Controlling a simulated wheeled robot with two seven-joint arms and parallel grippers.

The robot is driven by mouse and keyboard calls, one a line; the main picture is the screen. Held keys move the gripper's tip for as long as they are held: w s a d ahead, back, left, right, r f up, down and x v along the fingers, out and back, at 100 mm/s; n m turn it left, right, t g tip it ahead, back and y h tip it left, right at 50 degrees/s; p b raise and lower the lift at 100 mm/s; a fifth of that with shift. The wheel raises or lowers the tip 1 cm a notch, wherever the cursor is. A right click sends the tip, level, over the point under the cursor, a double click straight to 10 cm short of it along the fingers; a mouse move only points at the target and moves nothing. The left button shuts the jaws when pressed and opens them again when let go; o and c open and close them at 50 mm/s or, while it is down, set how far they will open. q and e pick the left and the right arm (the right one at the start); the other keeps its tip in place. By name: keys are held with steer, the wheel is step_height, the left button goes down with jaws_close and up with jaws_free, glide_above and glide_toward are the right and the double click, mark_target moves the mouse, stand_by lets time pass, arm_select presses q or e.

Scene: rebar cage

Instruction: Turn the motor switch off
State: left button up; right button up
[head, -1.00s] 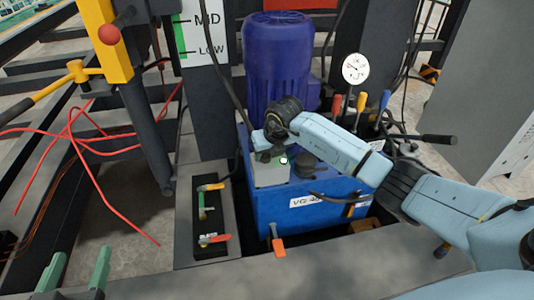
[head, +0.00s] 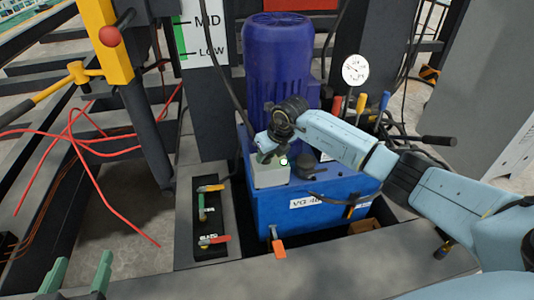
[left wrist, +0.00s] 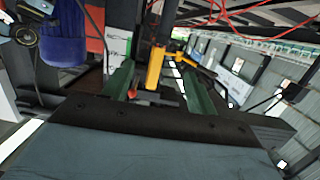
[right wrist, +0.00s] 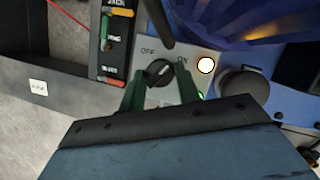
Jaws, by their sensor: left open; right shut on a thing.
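The motor switch is a black knob (right wrist: 158,72) on a light grey box with OFF and ON labels, seen in the right wrist view. The box (head: 270,176) sits on the blue motor unit in the head view, where my gripper hides the knob. My right gripper (right wrist: 160,90) points down at the box, its green fingers on either side of the knob and shut on it. It also shows in the head view (head: 266,157). My left gripper (head: 78,274) is open and empty at the lower left, away from the switch.
A purple motor (head: 278,65) stands behind the box, with a round gauge (head: 355,70) to its right. A lever panel (head: 210,215) lies left of the blue unit. A lit round lamp (right wrist: 206,65) is beside the ON label. Red cables hang at left.

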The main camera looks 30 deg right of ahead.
steer(key=shift+d+n, duration=0.2)
steer(key=shift+n, duration=0.3)
steer(key=shift+n+y, duration=0.4)
steer(key=n+g+b, duration=0.1)
steer(key=n, duration=0.1)
steer(key=n+y+b, duration=0.1)
steer(key=n, duration=0.2)
steer(key=shift+w+d+g+y+b, duration=0.1)
steer(key=shift+w+g+y+b, duration=0.05)
steer(key=shift+g+y+b, duration=0.2)
arm_select(q)
step_height(320, 180, up, 10)
steer(key=s+d+t+h, duration=0.1)
steer(key=t+h, duration=0.1)
steer(key=t, duration=0.5)
steer(key=shift+s+d+h, duration=0.2)
steer(key=shift+s+h, duration=0.1)
steer(key=shift+h, duration=0.1)
arm_select(e)
steer(key=shift+n, duration=0.5)
arm_select(q)
steer(key=shift+r, duration=0.1)
arm_select(e)
steer(key=o, duration=0.7)
steer(key=shift+c, duration=0.2)
